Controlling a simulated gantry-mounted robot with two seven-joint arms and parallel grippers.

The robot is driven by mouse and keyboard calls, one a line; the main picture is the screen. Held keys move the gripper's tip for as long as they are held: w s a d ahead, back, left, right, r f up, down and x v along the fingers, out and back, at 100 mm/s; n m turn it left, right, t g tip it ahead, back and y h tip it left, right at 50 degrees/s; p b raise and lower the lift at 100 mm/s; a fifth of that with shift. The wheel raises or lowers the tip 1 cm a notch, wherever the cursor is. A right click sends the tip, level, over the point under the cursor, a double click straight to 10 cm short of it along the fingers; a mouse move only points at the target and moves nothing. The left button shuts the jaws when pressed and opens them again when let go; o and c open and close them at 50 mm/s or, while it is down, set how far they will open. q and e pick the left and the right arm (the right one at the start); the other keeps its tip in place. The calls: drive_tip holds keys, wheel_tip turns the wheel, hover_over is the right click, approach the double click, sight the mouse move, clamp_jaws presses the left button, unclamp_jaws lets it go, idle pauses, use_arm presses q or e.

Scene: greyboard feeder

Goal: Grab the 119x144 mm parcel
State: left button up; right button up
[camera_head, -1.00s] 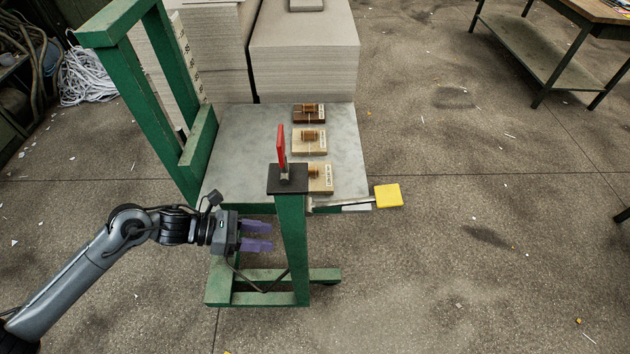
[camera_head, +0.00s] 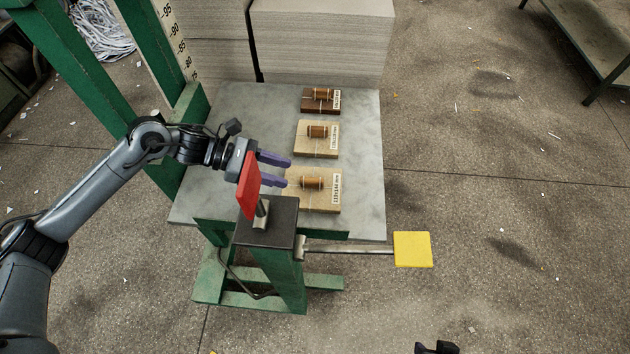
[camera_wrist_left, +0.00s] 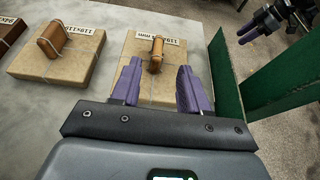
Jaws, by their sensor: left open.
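The nearest of three tan and brown parcels (camera_head: 315,201) lies on the grey tabletop; its small label seems to read 119x144 mm. A brown spool-like grip (camera_head: 312,183) sits on it. My left gripper (camera_head: 288,171) is open and empty, its purple fingers at the parcel's left side, pointing right. In the left wrist view the parcel (camera_wrist_left: 167,91) lies ahead of the spread fingers (camera_wrist_left: 158,70), with its grip showing between the tips. Another gripper, my right one (camera_wrist_left: 258,24), shows small at the upper right there; its jaw state is unclear.
A middle parcel (camera_head: 316,146) and a darker far parcel (camera_head: 321,108) lie behind. A red plate (camera_head: 249,186) on a black-topped green post (camera_head: 270,232) stands close by my left gripper. A yellow pad (camera_head: 413,249) juts out right. Board stacks (camera_head: 322,45) stand behind.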

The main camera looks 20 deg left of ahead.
sight(309, 179)
use_arm(q)
drive_tip(key=shift+x, duration=1.2)
drive_tip(key=shift+s+d+f, duration=0.1)
drive_tip(key=shift+d+f, duration=0.05)
drive_tip(key=shift+d, duration=0.2)
drive_tip(key=shift+w+d+f+b, duration=0.1)
drive_tip(key=shift+w+d+b, duration=0.15)
drive_tip(key=shift+d+b, duration=0.05)
drive_tip(key=x, duration=0.1)
drive_tip(key=b+x, duration=0.1)
drive_tip(key=x, duration=0.2)
drive_tip(key=shift+w+d, duration=0.35)
use_arm(e)
drive_tip(key=shift+s+d+f, duration=0.1)
drive_tip(key=shift+s+f, duration=0.05)
drive_tip(key=shift+f, duration=0.4)
drive_tip(key=shift+s+f, duration=0.1)
drive_tip(key=shift+f, duration=0.45)
use_arm(q)
drive_tip(key=shift+a, duration=0.1)
drive_tip(key=shift+c, duration=0.4)
clamp_jaws()
